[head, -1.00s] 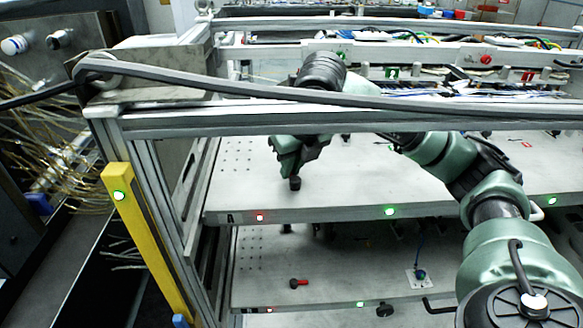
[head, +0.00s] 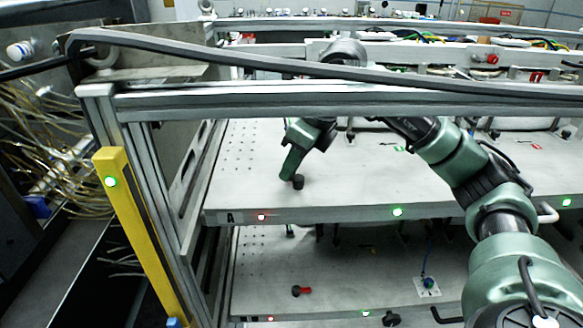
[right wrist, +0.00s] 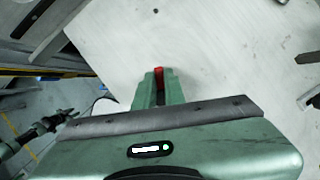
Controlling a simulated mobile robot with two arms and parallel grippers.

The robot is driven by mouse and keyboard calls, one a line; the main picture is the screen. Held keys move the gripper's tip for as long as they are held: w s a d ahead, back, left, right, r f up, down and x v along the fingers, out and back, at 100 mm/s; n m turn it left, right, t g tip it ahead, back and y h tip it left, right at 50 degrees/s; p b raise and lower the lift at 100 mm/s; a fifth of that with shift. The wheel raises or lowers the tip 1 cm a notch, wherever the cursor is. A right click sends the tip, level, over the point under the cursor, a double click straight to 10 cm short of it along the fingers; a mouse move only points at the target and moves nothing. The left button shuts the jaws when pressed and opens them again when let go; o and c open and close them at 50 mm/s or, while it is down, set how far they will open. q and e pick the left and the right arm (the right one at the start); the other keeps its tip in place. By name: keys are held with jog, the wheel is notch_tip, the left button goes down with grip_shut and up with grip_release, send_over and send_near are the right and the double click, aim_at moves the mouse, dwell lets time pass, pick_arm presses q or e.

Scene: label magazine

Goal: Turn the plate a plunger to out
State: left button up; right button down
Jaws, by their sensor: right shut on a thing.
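The plate marked A (head: 350,190) is a pale grey shelf with a red light and a green light on its front edge. Its plunger (head: 298,183) shows as a short dark knob near the plate's front left. My right gripper (head: 288,172) reaches down to the plate, tilted, right beside the knob. In the right wrist view the fingers (right wrist: 158,88) are closed on a red part of the plunger (right wrist: 158,71). The fingers hide most of that red part, and the head view does not show it. My left gripper is not in view.
A lower plate (head: 340,275) carries a similar black plunger with a red lever (head: 302,291). A metal frame bar (head: 350,105) crosses above plate A. A yellow post (head: 130,225) stands at the left. Plate A is mostly bare around the knob.

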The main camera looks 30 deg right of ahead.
aim_at(303, 179)
dwell(0.4)
jog(key=c, duration=1.5)
grip_release()
jog(key=shift+r, duration=0.1)
jog(key=b+v, duration=0.1)
jog(key=v, duration=0.6)
jog(key=shift+s+d+r, duration=0.1)
jog(key=shift+s+r, duration=0.05)
jog(key=shift+r, duration=0.15)
